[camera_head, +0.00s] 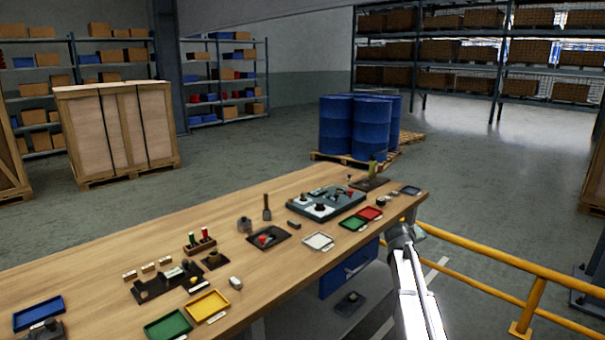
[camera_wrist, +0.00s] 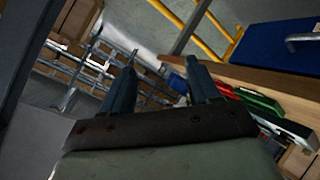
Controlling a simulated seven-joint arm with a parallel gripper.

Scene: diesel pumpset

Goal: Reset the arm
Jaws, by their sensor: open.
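My gripper (camera_wrist: 160,85) shows in the wrist view with its two dark blue fingers apart and nothing between them. In the head view my arm rises from the lower right to the right end of the wooden workbench (camera_head: 300,250), and the gripper end is small and partly hidden by the arm there. The wrist view is tilted and shows the bench edge (camera_wrist: 262,82), a red tray (camera_wrist: 218,90) and a green tray (camera_wrist: 258,101) to the right of the fingers.
The bench holds a blue tray (camera_head: 38,313), a yellow tray (camera_head: 207,306), a white tray (camera_head: 318,241) and a grey fixture plate (camera_head: 326,203). A yellow railing (camera_head: 490,259) runs right of my arm. Blue drums (camera_head: 337,127) stand behind on a pallet. Open floor lies beyond the bench.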

